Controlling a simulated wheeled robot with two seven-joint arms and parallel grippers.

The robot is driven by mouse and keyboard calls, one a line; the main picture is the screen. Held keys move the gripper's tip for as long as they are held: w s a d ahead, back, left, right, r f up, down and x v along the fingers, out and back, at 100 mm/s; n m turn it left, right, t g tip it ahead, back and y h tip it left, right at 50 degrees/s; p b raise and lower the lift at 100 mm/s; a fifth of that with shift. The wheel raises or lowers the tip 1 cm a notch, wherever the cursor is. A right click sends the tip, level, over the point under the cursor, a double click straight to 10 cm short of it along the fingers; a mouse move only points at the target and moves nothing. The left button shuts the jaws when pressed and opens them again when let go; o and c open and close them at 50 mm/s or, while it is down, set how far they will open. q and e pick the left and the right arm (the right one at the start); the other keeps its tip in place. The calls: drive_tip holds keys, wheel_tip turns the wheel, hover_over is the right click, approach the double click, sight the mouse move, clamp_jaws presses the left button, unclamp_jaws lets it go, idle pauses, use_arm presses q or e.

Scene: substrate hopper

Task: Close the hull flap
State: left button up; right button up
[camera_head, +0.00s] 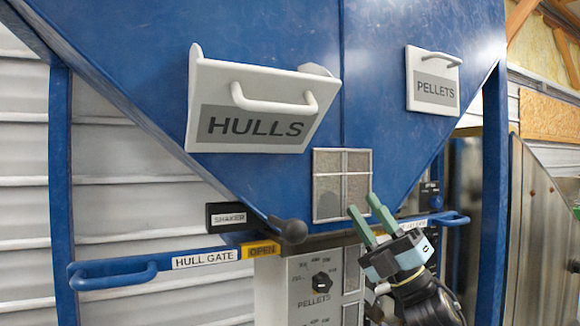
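The hull flap (250,122), a white panel labelled HULLS with a white bar handle (274,101), is on the left of the blue hopper. It is tilted outward at its top, with its side cheeks showing, so it stands open. My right gripper (361,204) is below and to the right of the flap, in front of the hopper's lower part. Its two green fingers point up and left, spread apart with nothing between them. It is clear of the flap. My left gripper is not in view.
A white PELLETS flap (433,81) lies flat against the hopper at right. A mesh window (341,184) is behind my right fingers.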

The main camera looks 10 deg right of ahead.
sight(290, 115)
drive_tip(key=s+a+r+n+g+h, duration=0.15)
drive_tip(key=s+r+n+g, duration=0.3)
drive_tip(key=n+g, duration=0.75)
drive_tip(key=s+a+r+n+g+y, duration=0.1)
drive_tip(key=s+a+r+n+g, duration=0.15)
drive_tip(key=r+n+g, duration=0.65)
drive_tip(key=s+a+n+g, duration=0.1)
drive_tip(key=a, duration=0.2)
drive_tip(key=s+a+r+n+g+p, duration=0.1)
drive_tip(key=a, duration=0.3)
drive_tip(key=s+a+n+g+p, duration=0.1)
drive_tip(key=s+a, duration=0.1)
drive_tip(key=a, duration=0.2)
drive_tip(key=shift+a+r+h, duration=0.15)
drive_tip(key=shift+r+h, duration=0.2)
clamp_jaws()
